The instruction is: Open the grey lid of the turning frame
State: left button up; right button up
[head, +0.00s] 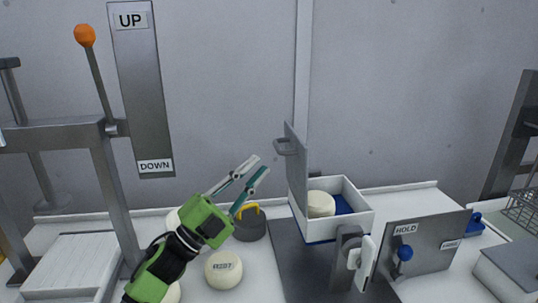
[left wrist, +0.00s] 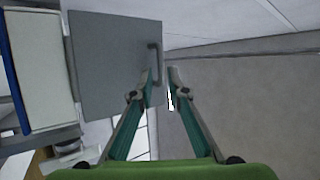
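The grey lid (head: 297,175) stands upright along the left edge of the white box (head: 358,217) in the turning frame, so the box is open on top. A cream round cheese (head: 321,204) lies inside on a blue lining. The lid's handle (head: 287,146) sticks out to the left. In the left wrist view, the lid (left wrist: 108,65) fills the upper left, with its handle (left wrist: 154,62) by the left fingertip. My left gripper (head: 261,167) is open and empty, left of the lid, its fingertips pointing toward it. My right gripper is not in view.
A grey press with an orange-knobbed lever (head: 85,36) stands at left. A dark pot with yellow handle (head: 250,224) and a cream cheese (head: 223,269) are beside my left gripper. A HOLD panel with blue knob (head: 404,253) stands front right.

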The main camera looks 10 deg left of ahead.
pick_arm(q)
jog(key=v, duration=0.5)
jog(key=shift+d, duration=0.1)
jog(key=shift+w, duration=0.1)
